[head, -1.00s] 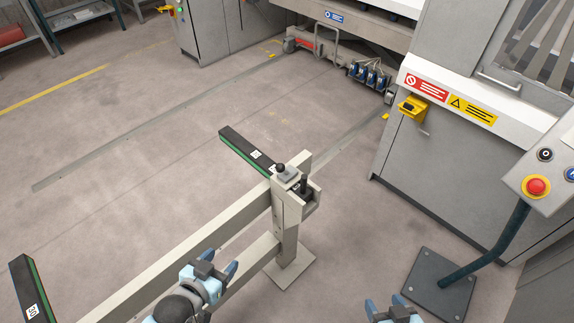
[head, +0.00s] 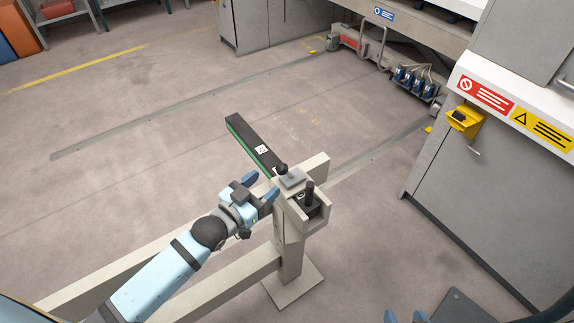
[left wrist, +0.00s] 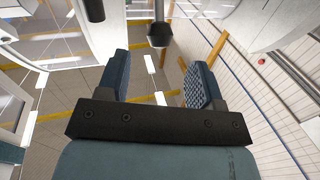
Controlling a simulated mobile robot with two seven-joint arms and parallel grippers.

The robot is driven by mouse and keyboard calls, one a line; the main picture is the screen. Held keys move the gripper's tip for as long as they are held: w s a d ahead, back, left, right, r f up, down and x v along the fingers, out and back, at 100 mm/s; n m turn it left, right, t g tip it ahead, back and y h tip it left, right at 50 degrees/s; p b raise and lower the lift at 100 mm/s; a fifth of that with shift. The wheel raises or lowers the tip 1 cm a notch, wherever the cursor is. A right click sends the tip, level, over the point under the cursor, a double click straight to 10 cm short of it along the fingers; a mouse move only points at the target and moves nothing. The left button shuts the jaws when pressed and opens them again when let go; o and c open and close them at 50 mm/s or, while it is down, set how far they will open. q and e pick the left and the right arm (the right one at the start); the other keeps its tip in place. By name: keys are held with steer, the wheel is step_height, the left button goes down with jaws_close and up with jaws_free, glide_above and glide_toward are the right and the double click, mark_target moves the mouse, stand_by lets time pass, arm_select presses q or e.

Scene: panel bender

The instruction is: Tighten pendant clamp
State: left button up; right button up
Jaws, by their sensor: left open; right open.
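A grey post bracket (head: 290,210) stands at the end of a beige rail. On top of it is a grey block (head: 292,178) with a black ball knob (head: 282,168), and beside that an upright black handle (head: 309,190). I cannot tell which of these is the pendant clamp. My left gripper (head: 262,190) is open and empty, just left of the block. In the left wrist view a dark round knob on a rod (left wrist: 160,35) shows beyond and between the open fingers (left wrist: 157,75). My right gripper (head: 405,317) is open at the bottom edge, mostly cut off.
The beige rail (head: 95,288) lies below my left arm. A grey machine cabinet (head: 460,190) with a yellow box (head: 464,121) stands at right.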

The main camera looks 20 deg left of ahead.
mark_target(286, 165)
arm_select(q)
steer(key=x, duration=0.9)
steer(key=shift+s, duration=0.1)
